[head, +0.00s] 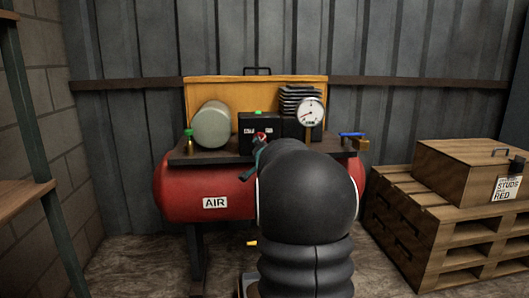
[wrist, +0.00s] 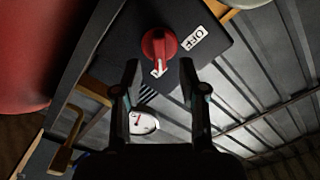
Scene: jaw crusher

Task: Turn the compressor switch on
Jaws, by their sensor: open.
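The compressor switch is a red knob (wrist: 160,45) on a black box; it also shows small in the head view (head: 262,135). A white arrow on the knob points toward the picture's bottom in the wrist view, and a white OFF label (wrist: 194,38) lies to its right there. The black switch box (head: 258,122) has a green top piece in the head view. My gripper (wrist: 160,75) is open, with its two fingertips to either side just below the knob in the wrist view. Contact with the knob cannot be told. In the head view my arm hides most of the gripper.
The red air tank (head: 180,190) carries a dark top plate with a pressure gauge (head: 310,111), a grey-green cylinder (head: 212,125), and a blue-handled valve (head: 352,136). A wooden crate (head: 465,170) sits on pallets (head: 425,220) at right. Shelving (head: 25,200) stands at left.

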